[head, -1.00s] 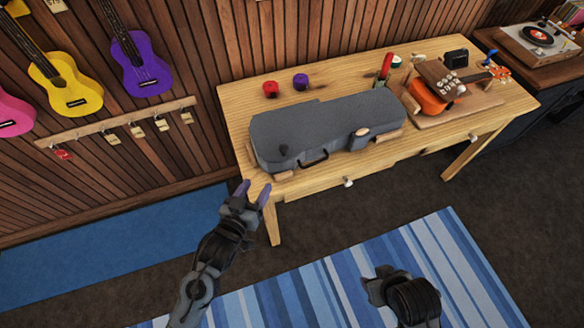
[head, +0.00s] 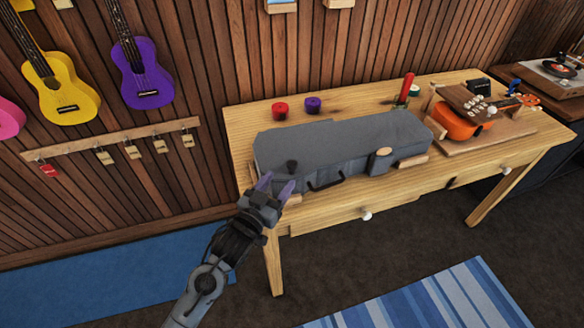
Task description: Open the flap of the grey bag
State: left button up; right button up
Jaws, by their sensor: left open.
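The grey bag (head: 335,146), a long soft case, lies on the wooden table with its top flap down. A dark handle (head: 326,181) is on its front side, a small dark knob (head: 291,166) sits near its left front corner, and a tan tab (head: 383,152) is on its right front. My left gripper (head: 275,186) is open, its purple fingertips at the bag's left front corner, near the dark knob. I cannot tell whether they touch the bag. My right gripper is out of view.
The wooden table (head: 410,182) also holds red (head: 280,111) and purple (head: 313,104) round items behind the bag. An orange ukulele (head: 462,124) rests on a stand at the right. Ukuleles hang on the left wall.

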aim_at(289, 168)
pick_arm(q)
jog(key=b+x, duration=0.2)
jog(key=x, duration=0.6)
jog(key=shift+w, duration=0.15)
grip_shut()
